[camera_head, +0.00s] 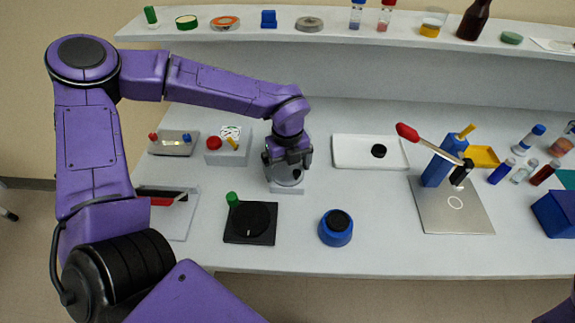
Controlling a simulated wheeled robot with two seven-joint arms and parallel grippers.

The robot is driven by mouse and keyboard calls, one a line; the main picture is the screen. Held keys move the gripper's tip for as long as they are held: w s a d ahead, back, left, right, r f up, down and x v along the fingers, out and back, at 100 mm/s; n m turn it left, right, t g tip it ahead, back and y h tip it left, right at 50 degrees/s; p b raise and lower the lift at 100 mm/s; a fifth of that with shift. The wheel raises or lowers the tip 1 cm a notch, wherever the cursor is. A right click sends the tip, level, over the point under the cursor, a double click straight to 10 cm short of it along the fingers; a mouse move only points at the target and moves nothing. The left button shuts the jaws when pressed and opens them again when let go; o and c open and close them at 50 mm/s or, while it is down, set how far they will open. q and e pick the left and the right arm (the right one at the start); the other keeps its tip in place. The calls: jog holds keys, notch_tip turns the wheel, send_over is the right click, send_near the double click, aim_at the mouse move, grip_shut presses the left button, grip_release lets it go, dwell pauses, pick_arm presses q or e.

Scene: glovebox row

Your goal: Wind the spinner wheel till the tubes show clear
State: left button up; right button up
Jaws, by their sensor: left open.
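A flat black wheel (251,218) with an upright green knob (232,200) sits on a black square base at the bench front; it looks like the spinner wheel. My left gripper (287,168) points down behind and to the right of it, apart from the green knob. The gripper is open, over a clear round vessel on a pale base (288,188); it hides the vessel's top, and I cannot tell whether they touch. Capped tubes stand at the right, including a blue one (502,171) and a red one (545,173). My right gripper is out of view.
A blue round pot (336,228) stands right of the wheel. A white tray (345,152) lies behind. A metal plate (446,218) with a blue block (437,168) and red-tipped lever (408,132) is further right. A shelf (330,36) crosses the back.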

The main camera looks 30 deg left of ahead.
aim_at(288, 172)
pick_arm(q)
jog(key=shift+w, duration=0.1)
jog(key=c, duration=0.8)
jog(key=shift+o, duration=0.2)
jog(key=shift+m+p, duration=0.35)
jog(key=shift+m, duration=0.15)
jog(key=m+p, duration=0.1)
jog(key=m, duration=0.1)
jog(key=shift+r+m+p, duration=0.1)
jog(key=shift+m+p, duration=1.35)
jog(key=shift+m, duration=0.95)
jog(key=o, duration=0.8)
jog(key=shift+w, duration=0.1)
jog(key=shift+c, duration=0.2)
notch_tip(288, 172, up, 10)
jog(key=b, duration=0.1)
